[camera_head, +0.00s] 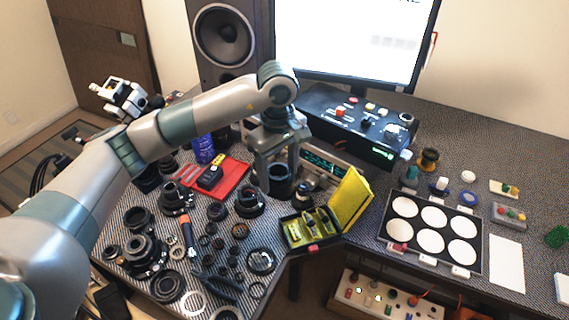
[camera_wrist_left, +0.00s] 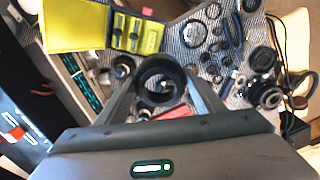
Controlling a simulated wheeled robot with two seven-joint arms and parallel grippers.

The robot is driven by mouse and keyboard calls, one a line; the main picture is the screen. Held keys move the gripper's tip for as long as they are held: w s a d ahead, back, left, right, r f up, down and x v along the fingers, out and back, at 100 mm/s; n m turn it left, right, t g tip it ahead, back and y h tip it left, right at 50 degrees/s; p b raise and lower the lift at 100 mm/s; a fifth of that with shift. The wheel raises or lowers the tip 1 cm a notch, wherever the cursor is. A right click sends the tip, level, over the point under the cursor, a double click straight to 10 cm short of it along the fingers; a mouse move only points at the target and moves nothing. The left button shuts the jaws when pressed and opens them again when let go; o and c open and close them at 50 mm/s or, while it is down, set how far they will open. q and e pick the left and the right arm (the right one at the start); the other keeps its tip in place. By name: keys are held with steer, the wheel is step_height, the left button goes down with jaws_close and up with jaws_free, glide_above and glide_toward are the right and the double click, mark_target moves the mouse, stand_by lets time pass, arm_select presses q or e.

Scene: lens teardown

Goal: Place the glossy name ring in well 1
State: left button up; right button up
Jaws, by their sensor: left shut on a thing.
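My left gripper (camera_head: 279,178) hangs over the middle of the desk, with its fingers shut on a black ring (camera_head: 280,187), seemingly the name ring. In the left wrist view the black ring (camera_wrist_left: 160,80) sits between the two fingers of my left gripper (camera_wrist_left: 160,92), its round opening facing the camera. No lettering on it can be read. The tray with several round white wells (camera_head: 384,235) lies on the right part of the desk, right of the gripper. Well numbers are too small to read. My right gripper is not seen.
An open yellow-lidded case (camera_head: 349,200) stands between my gripper and the well tray. Many loose lens parts and a red mat (camera_head: 232,183) cover the left desk. A black control box (camera_head: 350,122) stands behind. The desk has a front cut-out below the case.

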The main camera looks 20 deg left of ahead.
arm_select(q)
steer(key=s+a+r+m, duration=0.1)
steer(key=s+m, duration=1.1)
steer(key=shift+a, duration=0.4)
